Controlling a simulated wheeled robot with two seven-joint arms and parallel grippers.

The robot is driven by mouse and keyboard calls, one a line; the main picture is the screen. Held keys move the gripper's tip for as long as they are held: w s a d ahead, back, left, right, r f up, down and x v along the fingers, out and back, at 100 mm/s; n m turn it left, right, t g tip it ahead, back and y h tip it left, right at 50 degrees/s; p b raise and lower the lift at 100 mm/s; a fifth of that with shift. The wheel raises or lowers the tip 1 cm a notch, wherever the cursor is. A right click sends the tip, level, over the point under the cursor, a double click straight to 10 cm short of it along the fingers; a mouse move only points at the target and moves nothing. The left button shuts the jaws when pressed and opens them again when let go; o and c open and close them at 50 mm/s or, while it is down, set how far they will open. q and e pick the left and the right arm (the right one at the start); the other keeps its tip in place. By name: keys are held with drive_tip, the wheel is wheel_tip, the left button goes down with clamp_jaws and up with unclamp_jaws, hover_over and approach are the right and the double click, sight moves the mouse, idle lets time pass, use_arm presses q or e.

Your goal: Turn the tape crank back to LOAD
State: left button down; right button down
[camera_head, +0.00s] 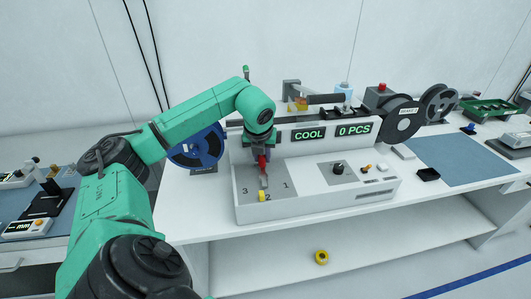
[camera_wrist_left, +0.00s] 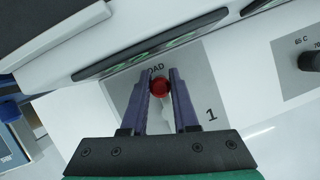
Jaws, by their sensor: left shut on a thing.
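The test handler (camera_head: 315,200) is a white machine on the bench with displays reading COOL and 0 PCS. The tape crank's red knob (camera_wrist_left: 160,86) sits between the fingers of my left gripper (camera_wrist_left: 160,82), which is shut on it. The knob is beside printed letters reading OAD, the first letter hidden. In the head view my left gripper (camera_head: 262,155) comes down on the machine's left front, with the red knob (camera_head: 262,161) just showing. The grey plate there carries marks 1, 2 and 3, with a yellow piece (camera_head: 262,196) near 2. My right gripper is not in view.
A blue reel (camera_head: 197,150) stands at the machine's left and dark reels (camera_head: 402,120) at its right. A black knob (camera_head: 338,168) is on the front panel. A blue mat (camera_head: 450,160) lies right. A yellow ring (camera_head: 322,257) lies on the lower shelf.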

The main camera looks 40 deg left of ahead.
use_arm(q)
drive_tip(key=shift+s+a+r+n, duration=0.1)
drive_tip(key=shift+a+n, duration=0.05)
drive_tip(key=shift+n, duration=0.35)
drive_tip(key=c, duration=0.7)
unclamp_jaws()
drive_tip(key=shift+s, duration=0.1)
